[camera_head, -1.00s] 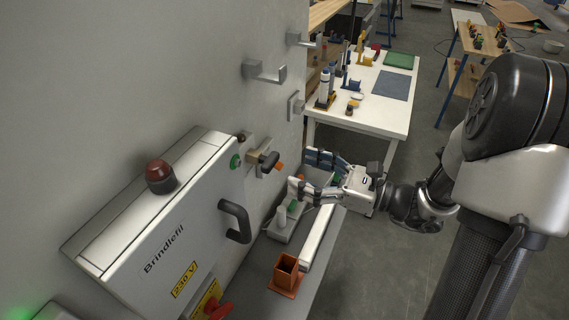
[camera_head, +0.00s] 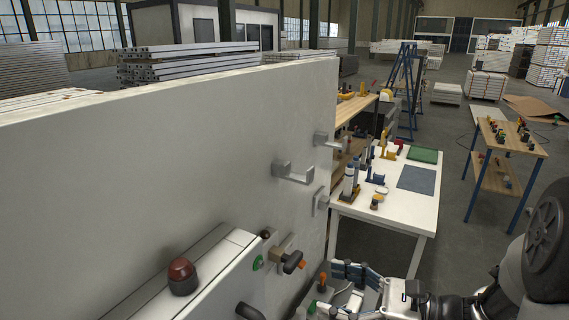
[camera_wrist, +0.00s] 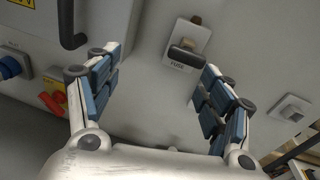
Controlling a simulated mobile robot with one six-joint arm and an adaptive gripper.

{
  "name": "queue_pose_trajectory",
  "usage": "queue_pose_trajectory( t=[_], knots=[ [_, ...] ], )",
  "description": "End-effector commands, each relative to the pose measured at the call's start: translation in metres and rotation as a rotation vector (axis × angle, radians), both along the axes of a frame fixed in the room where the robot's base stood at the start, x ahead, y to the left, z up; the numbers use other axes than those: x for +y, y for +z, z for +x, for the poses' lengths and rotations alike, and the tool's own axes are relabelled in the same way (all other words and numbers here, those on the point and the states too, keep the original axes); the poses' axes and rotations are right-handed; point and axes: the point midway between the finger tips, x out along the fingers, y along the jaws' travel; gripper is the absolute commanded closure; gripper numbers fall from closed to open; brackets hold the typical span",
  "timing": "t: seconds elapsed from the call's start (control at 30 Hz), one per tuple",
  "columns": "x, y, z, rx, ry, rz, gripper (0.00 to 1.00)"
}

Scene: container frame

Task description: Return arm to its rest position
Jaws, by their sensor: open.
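My gripper (camera_head: 345,290) is at the bottom of the head view, in front of the grey wall panel, with my arm at the lower right. In the wrist view my gripper (camera_wrist: 160,92) has its blue-padded fingers wide apart with nothing between them. Beyond the right finger is a fuse holder (camera_wrist: 190,45) with a dark handle, labelled FUSE. The same fuse holder shows in the head view (camera_head: 290,259), left of and above the gripper. The gripper looks apart from the panel.
A grey cabinet (camera_head: 205,272) with a red dome lamp (camera_head: 182,276) stands out from the wall panel (camera_head: 180,170). Hooks (camera_head: 293,173) project from the panel. A white table (camera_head: 395,205) with tools stands behind. Open floor lies to the right, before a wooden trolley (camera_head: 505,145).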

Motion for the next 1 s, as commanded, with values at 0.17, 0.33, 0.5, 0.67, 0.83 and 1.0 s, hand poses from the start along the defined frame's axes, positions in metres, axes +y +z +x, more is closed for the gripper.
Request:
queue_pose_trajectory(
  t=[0.17, 0.33, 0.5, 0.67, 0.83, 1.0],
  knots=[
    [0.058, -0.003, -0.066, -0.129, 0.322, -0.335, 0.27],
    [0.073, -0.019, -0.123, -0.285, 0.595, -0.662, 0.27],
    [0.060, -0.034, -0.163, -0.475, 0.830, -0.986, 0.27],
    [0.033, -0.039, -0.181, -0.681, 1.016, -1.297, 0.27],
    [0.005, -0.030, -0.183, -0.893, 1.158, -1.592, 0.27],
    [-0.011, -0.018, -0.179, -1.025, 1.226, -1.773, 0.27]
  ],
)
